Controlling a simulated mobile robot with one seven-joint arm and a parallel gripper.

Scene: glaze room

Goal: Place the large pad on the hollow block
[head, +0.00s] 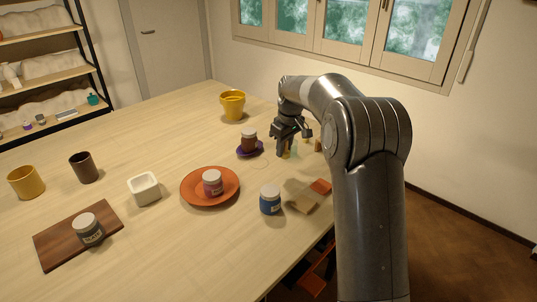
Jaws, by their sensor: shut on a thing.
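My gripper (288,142) is low over the far right part of the table, beside the purple saucer. It is shut on a small ochre thing (286,152), mostly hidden by the fingers; I cannot tell whether this is the large pad. A pale green thing (294,151) shows just right of the fingers, and a brown thing (318,146) is partly hidden behind my arm. A flat tan piece (299,197) and a flat orange-red piece (320,186) lie near the right table edge. I cannot clearly make out the hollow block.
A jar stands on the purple saucer (257,152), another on the orange plate (231,194). A blue jar (270,201) stands left of the tan piece. A yellow pot (233,105), white bowl (144,188), dark cup (83,167), yellow mug (25,182) and wooden board (60,252) stand elsewhere.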

